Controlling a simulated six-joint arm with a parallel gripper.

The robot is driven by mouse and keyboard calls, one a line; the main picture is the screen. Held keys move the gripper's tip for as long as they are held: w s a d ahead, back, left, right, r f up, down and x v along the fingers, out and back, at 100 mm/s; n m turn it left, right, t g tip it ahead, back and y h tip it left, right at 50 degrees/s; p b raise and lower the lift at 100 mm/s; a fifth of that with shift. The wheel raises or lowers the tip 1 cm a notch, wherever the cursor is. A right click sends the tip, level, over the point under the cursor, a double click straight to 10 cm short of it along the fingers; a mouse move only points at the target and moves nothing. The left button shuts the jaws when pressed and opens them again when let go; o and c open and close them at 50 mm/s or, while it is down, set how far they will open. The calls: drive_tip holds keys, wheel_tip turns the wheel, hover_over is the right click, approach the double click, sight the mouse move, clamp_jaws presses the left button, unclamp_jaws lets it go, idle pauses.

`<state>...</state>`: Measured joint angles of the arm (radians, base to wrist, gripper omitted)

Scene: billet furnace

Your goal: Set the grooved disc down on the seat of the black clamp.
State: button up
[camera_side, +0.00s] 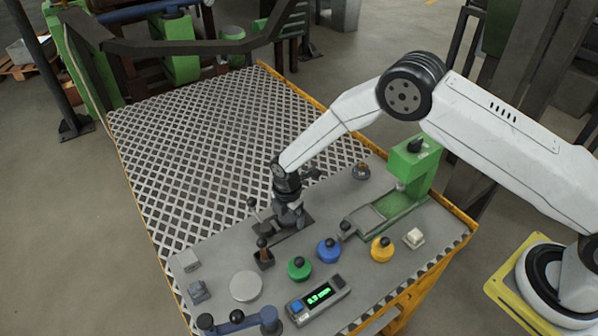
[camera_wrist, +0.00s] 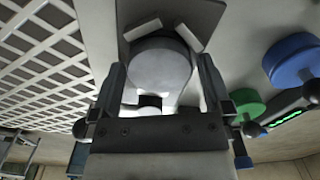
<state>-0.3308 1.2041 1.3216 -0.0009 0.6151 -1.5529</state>
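The black clamp (camera_side: 295,238) stands on the grey bench top, with its dark base plate partly hidden under my gripper. My gripper (camera_side: 289,212) points down right over the clamp. In the wrist view a round grey disc, which I take as the grooved disc (camera_wrist: 160,66), sits between the fingertips of my gripper (camera_wrist: 161,70), with a finger against each side. Two pale angled jaws of the clamp (camera_wrist: 142,29) show just beyond the disc. The groove is not visible, and I cannot tell whether the disc touches the seat.
Green (camera_side: 299,268), blue (camera_side: 328,251) and yellow (camera_side: 382,249) knobbed pieces stand right of the clamp. A pale flat round plate (camera_side: 245,286) lies in front. A green fixture (camera_side: 413,165) stands at the right. A display box (camera_side: 318,299) is at the front. The grating (camera_side: 215,150) behind is clear.

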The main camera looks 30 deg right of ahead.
sight(288, 216)
drive_tip(key=shift+r, duration=0.15)
wheel_tip(288, 216, up, 12)
idle(0.7)
idle(0.5)
drive_tip(key=s+d+r+m+t, duration=0.1)
drive_tip(key=s+d+r+m, duration=0.75)
drive_tip(key=d+m, duration=0.25)
drive_tip(key=s+d+r+m, duration=0.1)
drive_tip(key=s+d+m, duration=0.2)
drive_tip(key=s+m, duration=0.2)
drive_tip(key=s+d+r+m+t, duration=0.1)
drive_tip(key=s+d+m, duration=0.2)
drive_tip(key=s+m, duration=0.2)
drive_tip(key=s, duration=0.3)
drive_tip(key=shift+s+m+t, duration=0.15)
drive_tip(key=shift+m+t, duration=0.15)
